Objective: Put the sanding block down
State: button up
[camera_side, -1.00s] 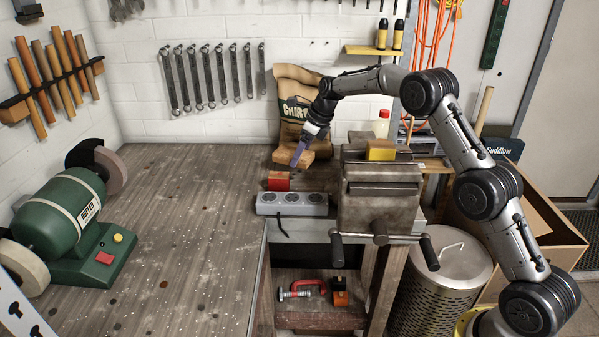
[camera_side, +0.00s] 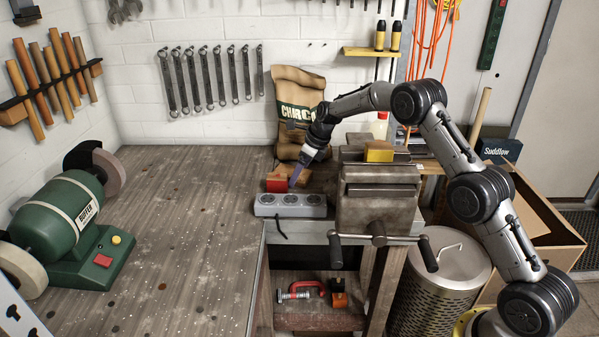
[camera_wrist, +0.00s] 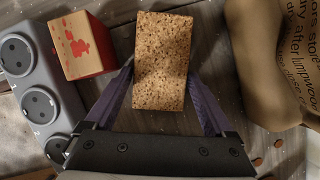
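The sanding block, a speckled cork-brown block (camera_wrist: 163,50), sits between the two purple fingers of my gripper (camera_wrist: 160,75) in the wrist view, with a finger against each long side. In the side view my gripper (camera_side: 298,173) points down at the back of the workbench, and the block (camera_side: 305,174) is partly hidden by a finger. It is low, close to the bench top; I cannot tell whether it touches the wood.
A red-sided box (camera_side: 277,184) is close left of my gripper, behind a grey socket strip (camera_side: 290,205). The charcoal bag (camera_side: 298,88) stands behind. A vise (camera_side: 378,195) with a yellow block (camera_side: 379,152) is on the right. The bench's left-middle (camera_side: 190,230) is clear.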

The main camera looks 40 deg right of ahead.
jog(key=shift+s+r, duration=0.1)
jog(key=shift+r, duration=0.45)
jog(key=v, duration=1.1)
jog(key=shift+s+r, duration=0.1)
